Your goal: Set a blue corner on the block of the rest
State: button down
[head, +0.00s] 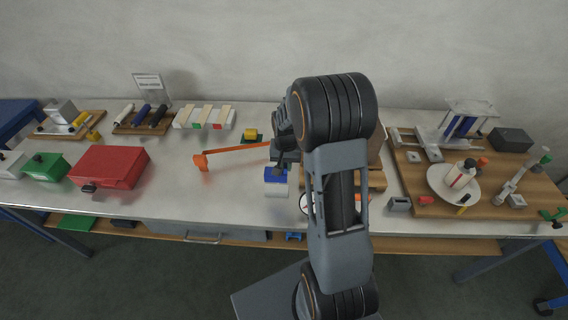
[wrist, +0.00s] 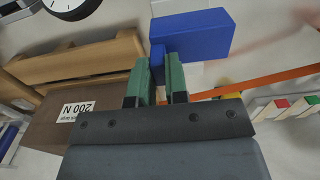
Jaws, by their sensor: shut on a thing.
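My gripper (wrist: 160,75) has green fingertips, shut on a narrow blue tab. The tab seems to be part of the blue corner (wrist: 190,36), whose broad blue face shows just beyond the fingertips. In the head view the blue corner (head: 276,174) shows left of my arm, right above a small white block (head: 276,190). I cannot tell whether it rests on that block or hangs just over it. My arm hides most of the gripper in the head view. I cannot tell which thing is the rest.
An orange bar (head: 235,152) lies left of the gripper. A brown block marked 200 N (wrist: 50,120) and wooden rails (wrist: 85,60) are close by in the wrist view. A red box (head: 110,166) stands left; a wooden board (head: 535,200) with several parts lies right.

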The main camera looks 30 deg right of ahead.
jog(key=shift+f+b, duration=2.35)
jog(key=shift+f, duration=0.6)
jog(key=shift+f+b, duration=1.75)
jog(key=shift+f, duration=0.3)
jog(key=c, duration=1.1)
grip_release()
jog(key=shift+o, duration=0.2)
notch_tip(320, 180, up, 14)
jog(key=shift+f, duration=0.1)
